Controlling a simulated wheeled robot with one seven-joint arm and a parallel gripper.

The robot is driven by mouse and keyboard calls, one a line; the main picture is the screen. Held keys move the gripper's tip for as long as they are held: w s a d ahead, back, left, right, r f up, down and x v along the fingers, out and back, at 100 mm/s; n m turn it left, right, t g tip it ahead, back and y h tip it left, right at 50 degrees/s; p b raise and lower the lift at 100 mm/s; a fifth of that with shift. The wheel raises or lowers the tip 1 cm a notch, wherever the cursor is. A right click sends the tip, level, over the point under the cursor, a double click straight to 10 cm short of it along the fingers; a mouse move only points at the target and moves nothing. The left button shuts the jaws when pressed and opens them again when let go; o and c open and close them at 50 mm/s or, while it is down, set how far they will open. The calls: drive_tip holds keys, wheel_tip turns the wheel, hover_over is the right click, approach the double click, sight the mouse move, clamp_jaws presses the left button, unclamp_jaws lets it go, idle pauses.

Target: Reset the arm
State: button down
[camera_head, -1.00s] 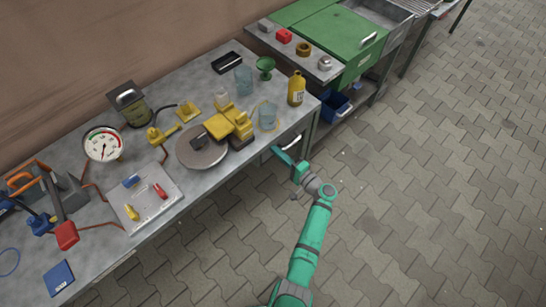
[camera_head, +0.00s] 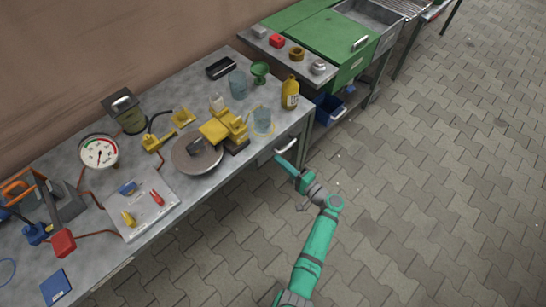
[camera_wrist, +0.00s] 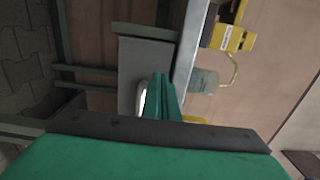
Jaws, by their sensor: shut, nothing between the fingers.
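My green arm reaches up from the bottom of the head view. My gripper (camera_head: 280,161) is beside the front edge of the grey workbench (camera_head: 215,195), by the drawer handle (camera_head: 286,146). The fingers are shut with nothing held. In the wrist view the closed green fingers (camera_wrist: 162,97) point toward the drawer front (camera_wrist: 138,75), with part of the pale handle (camera_wrist: 142,100) beside them. Whether the fingertips touch the drawer is unclear.
A green cabinet (camera_head: 335,42) stands beyond. Open paved floor (camera_head: 430,180) lies to the right.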

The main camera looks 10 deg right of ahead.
drive_tip(key=v, duration=0.9)
drive_tip(key=shift+s, duration=0.15)
drive_tip(key=shift+d, duration=0.1)
drive_tip(key=s+a+f+g+h, duration=0.35)
drive_tip(key=s+a+f, duration=0.55)
drive_tip(key=f, duration=0.3)
drive_tip(key=s+a+f+n+g+h, duration=0.1)
drive_tip(key=s+a+f+n+h, duration=0.15)
drive_tip(key=s+h, duration=0.65)
drive_tip(key=s+a+r+n+t, duration=0.1)
drive_tip(key=s+r, duration=0.4)
drive_tip(key=r, duration=0.5)
drive_tip(key=s+a+r+n+t+y, duration=0.1)
drive_tip(key=s+r+n, duration=0.3)
drive_tip(key=r, duration=0.7)
drive_tip(key=s+a+r+n+t, duration=0.2)
drive_tip(key=s+r+n+t, duration=0.1)
drive_tip(key=s+r, duration=0.4)
wheel_tip(320, 180, up, 4)
drive_tip(key=shift+f, duration=0.2)
drive_tip(key=shift+a+t+y, duration=0.1)
drive_tip(key=shift+t+y, duration=0.15)
